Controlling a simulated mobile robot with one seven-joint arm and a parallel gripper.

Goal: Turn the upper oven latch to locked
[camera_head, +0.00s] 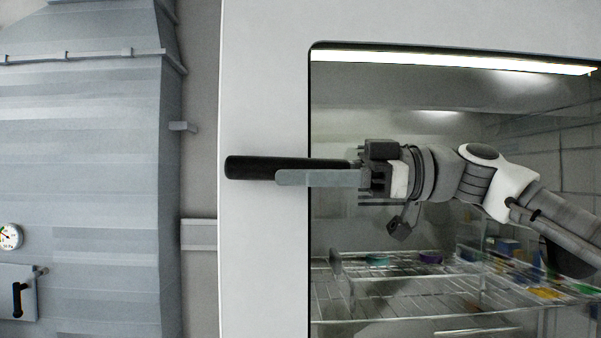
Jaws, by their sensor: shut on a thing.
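The upper oven latch (250,167) is a black rounded lever on the white oven door frame. It lies almost horizontal, with its free end to the left. My gripper (283,174) reaches in from the right, and its grey finger lies along the front and lower side of the lever. The jaws are shut on the lever. The lever's right end and pivot are hidden behind the finger and gripper body, and the other finger is not clearly seen.
The white oven door frame (263,265) surrounds a window showing wire racks (400,290) and small coloured items. To the left stands a grey metal housing (90,190) with a dial gauge (9,237) and a small black handle (17,300). Space left of the lever looks clear.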

